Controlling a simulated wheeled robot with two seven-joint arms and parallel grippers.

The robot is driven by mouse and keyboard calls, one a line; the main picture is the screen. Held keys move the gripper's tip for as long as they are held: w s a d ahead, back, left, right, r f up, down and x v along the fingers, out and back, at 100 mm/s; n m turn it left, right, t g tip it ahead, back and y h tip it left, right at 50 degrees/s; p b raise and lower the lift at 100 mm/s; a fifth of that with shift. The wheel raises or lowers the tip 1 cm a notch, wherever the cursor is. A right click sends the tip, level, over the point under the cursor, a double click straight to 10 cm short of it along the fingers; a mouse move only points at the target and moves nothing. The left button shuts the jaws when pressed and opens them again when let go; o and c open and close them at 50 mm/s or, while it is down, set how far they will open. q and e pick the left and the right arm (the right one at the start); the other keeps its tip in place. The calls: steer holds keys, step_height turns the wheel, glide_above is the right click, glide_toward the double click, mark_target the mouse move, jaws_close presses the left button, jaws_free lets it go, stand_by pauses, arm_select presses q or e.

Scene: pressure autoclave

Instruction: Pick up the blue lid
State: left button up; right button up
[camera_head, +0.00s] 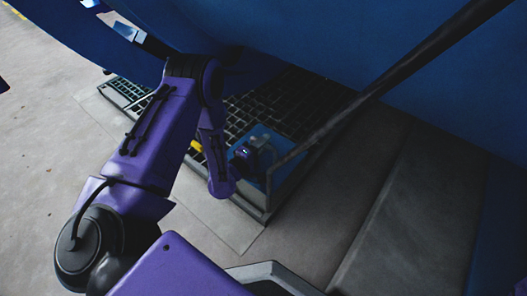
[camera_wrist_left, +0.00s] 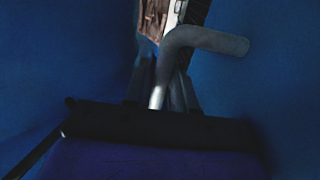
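A large blue curved surface (camera_head: 330,45) spans the top of the head view; I cannot tell whether it is the lid. My left gripper (camera_head: 258,150) is small and dark there, close to the lower end of a long dark rod (camera_head: 385,85). In the left wrist view, a bent grey metal tube (camera_wrist_left: 205,39) runs down between the dark fingers of my left gripper (camera_wrist_left: 160,88). Blue surfaces lie on both sides. The dim light hides whether the fingers touch the tube. My right gripper is not in view.
A dark tiled grating (camera_head: 275,100) lies under the big blue body. The rod slants from the upper right down to the gripper. Grey floor (camera_head: 50,130) is free on the left. A grey step edge (camera_head: 385,220) runs at the lower right.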

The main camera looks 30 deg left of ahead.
arm_select(q)
jaws_close()
stand_by(1.2)
